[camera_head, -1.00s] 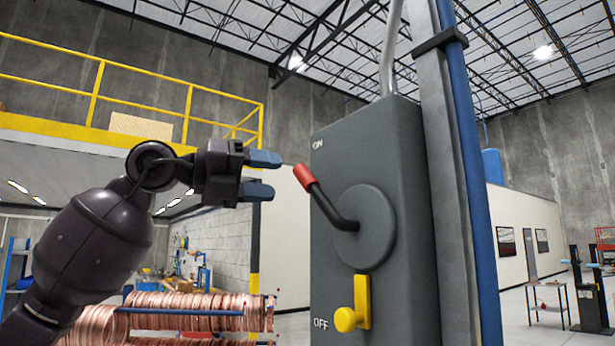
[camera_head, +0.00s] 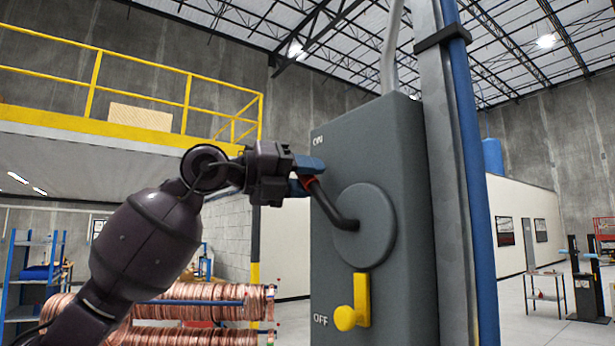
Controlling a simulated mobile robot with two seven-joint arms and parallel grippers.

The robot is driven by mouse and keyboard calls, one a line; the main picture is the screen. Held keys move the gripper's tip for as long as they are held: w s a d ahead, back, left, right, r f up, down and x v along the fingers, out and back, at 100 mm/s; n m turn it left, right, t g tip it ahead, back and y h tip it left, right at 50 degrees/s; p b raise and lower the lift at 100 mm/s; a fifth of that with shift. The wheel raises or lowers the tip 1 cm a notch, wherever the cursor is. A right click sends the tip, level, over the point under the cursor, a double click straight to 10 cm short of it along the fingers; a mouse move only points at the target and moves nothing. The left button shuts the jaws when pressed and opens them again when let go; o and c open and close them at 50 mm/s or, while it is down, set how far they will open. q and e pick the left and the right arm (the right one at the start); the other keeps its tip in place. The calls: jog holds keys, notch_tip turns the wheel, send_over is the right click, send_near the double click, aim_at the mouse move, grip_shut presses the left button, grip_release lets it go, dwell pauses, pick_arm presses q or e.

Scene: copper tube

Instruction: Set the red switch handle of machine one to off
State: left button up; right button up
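The grey switch box (camera_head: 406,130) of the machine stands at the centre, with ON at its top and OFF at its bottom. Its dark lever (camera_head: 334,209) slants up and left from the round hub (camera_head: 376,228), toward ON. The red handle (camera_head: 310,182) at the lever's end is mostly hidden by my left gripper. My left gripper (camera_head: 306,176) has its blue fingers around the red handle, one above and one below; whether they press on it I cannot tell. A yellow knob (camera_head: 347,318) sits beside OFF. My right gripper is not in view.
A blue pipe and grey post (camera_head: 470,200) rise directly right of the box. Copper tube coils (camera_head: 205,304) lie low at left, behind my arm. A yellow railing (camera_head: 140,80) runs behind.

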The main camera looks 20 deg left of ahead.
pick_arm(q)
grip_shut()
